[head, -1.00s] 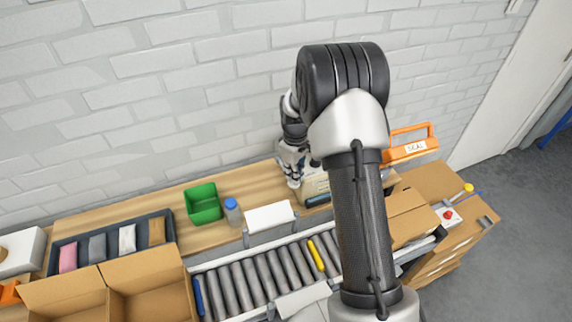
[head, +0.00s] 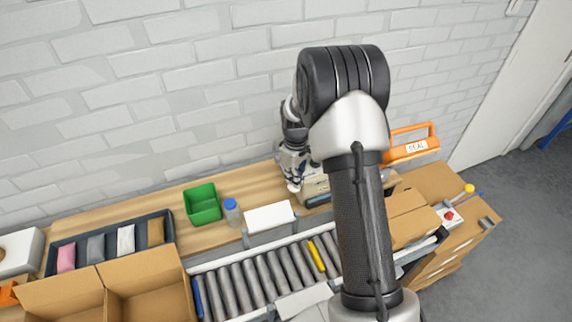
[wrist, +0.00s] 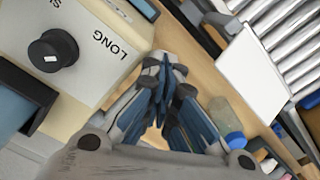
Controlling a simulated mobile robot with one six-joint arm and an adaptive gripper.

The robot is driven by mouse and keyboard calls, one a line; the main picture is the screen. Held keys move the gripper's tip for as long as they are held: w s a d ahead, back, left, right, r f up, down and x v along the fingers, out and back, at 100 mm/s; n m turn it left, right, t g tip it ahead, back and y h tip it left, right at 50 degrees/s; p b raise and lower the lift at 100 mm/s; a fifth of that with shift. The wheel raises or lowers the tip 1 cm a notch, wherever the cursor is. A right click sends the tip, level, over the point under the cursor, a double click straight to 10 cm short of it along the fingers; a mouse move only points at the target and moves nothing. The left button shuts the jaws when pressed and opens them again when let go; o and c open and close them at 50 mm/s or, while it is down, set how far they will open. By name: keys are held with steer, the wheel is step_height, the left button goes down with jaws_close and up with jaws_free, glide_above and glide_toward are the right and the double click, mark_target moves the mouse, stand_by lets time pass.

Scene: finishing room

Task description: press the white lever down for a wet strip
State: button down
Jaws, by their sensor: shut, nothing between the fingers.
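A beige tape machine (head: 316,190) stands on the wooden bench against the wall, partly hidden behind my arm in the head view. In the wrist view its beige top (wrist: 110,75) fills the upper left, with a black knob (wrist: 53,50) and the word LONG. I cannot make out the white lever for certain in either view. My gripper (head: 294,186) is beside the machine's left side in the head view. In the wrist view my gripper (wrist: 166,70) is shut and empty, its fingertips just right of the machine; contact cannot be told.
A white plate (head: 269,216) stands at the roller conveyor (head: 262,275). A bottle with a blue cap (head: 232,212) and a green bin (head: 202,204) are left on the bench. An orange SEAL tool (head: 412,146) is at right. Open cartons (head: 145,285) are front left.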

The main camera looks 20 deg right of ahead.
steer(key=shift+s+f, duration=0.1)
steer(key=shift+f, duration=0.05)
steer(key=shift+f+b, duration=0.35)
steer(key=shift+f, duration=0.05)
steer(key=shift+s+f, duration=0.1)
steer(key=shift+f, duration=0.05)
stand_by(0.4)
steer(key=shift+f+b, duration=0.3)
steer(key=shift+f, duration=0.15)
steer(key=shift+f, duration=0.3)
stand_by(0.3)
step_height(320, 180, up, 10)
steer(key=w+p, duration=0.2)
steer(key=p, duration=0.4)
steer(key=shift+w+r, duration=0.15)
stand_by(0.3)
